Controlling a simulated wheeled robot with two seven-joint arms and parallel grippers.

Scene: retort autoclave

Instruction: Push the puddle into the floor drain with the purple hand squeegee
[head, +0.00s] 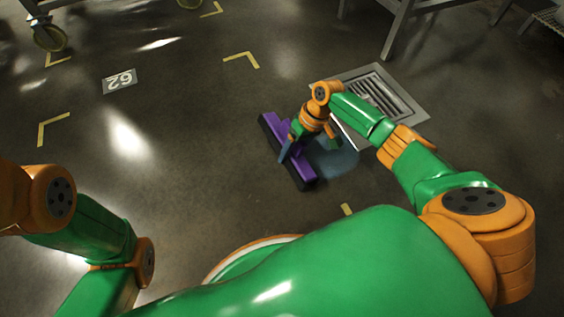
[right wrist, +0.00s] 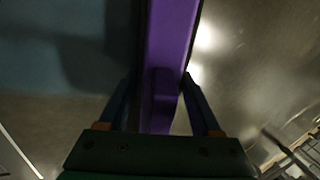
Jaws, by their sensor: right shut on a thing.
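The purple hand squeegee (head: 303,168) is at or just above the floor, its long dark-edged head running from upper left to lower right. My right gripper (head: 288,150) is shut on it from above; in the right wrist view the fingers (right wrist: 162,100) flank the purple squeegee (right wrist: 172,40). The bluish puddle (head: 340,163) lies right of the squeegee, between it and the floor drain (head: 420,112), partly hidden by my right arm. The puddle also shows at the left of the right wrist view (right wrist: 45,60). The drain is a square metal frame with a slotted grate. My left gripper is out of view.
A floor plate marked 62 (head: 119,81) and yellow corner marks (head: 242,58) lie on the left side. A wheeled cart (head: 48,35) stands at upper left, and metal legs (head: 398,28) stand behind the drain. The floor left of the squeegee is clear.

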